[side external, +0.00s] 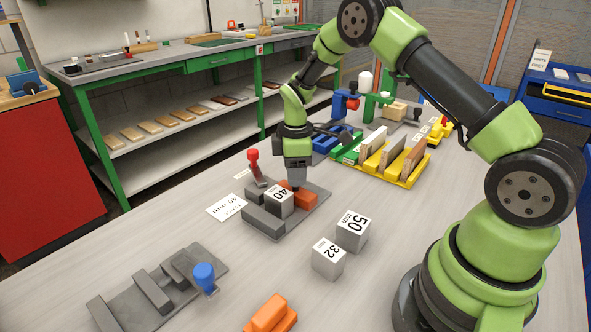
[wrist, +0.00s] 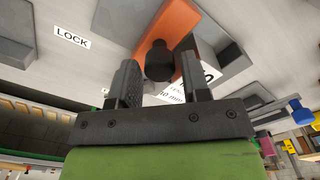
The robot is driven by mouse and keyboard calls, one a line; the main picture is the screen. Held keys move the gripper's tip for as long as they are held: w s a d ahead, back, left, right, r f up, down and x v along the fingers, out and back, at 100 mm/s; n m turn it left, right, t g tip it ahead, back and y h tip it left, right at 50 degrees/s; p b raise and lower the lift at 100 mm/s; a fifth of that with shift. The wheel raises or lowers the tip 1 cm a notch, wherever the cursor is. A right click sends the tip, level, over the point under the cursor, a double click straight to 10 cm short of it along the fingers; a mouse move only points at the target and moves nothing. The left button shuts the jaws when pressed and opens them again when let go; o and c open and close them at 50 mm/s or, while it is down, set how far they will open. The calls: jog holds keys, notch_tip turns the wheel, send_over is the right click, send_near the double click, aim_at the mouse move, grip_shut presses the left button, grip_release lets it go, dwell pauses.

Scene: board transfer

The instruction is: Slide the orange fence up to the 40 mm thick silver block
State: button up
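The orange fence (side external: 306,198) sits on a grey fixture (side external: 295,222), right beside the silver block marked 40 (side external: 280,202). Any small gap between fence and block is hard to tell. My gripper (side external: 297,184) is low over the fence, pointing down. In the wrist view the fence (wrist: 174,22) carries a black knob (wrist: 159,66). My gripper's fingers (wrist: 158,56) stand apart on either side of the knob, with a little space visible. The silver block (wrist: 207,72) is partly hidden behind the right finger in that view.
Silver blocks marked 50 (side external: 352,232) and 32 (side external: 328,259) stand in front of the fixture. A red-handled clamp (side external: 254,165) is at its back left. A second fixture with a blue knob (side external: 204,275) is at front left.

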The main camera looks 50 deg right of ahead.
grip_shut()
jog(key=shift+a, duration=1.8)
jog(key=shift+o, duration=1.7)
grip_release()
jog(key=shift+r, duration=0.1)
notch_tip(320, 180, up, 10)
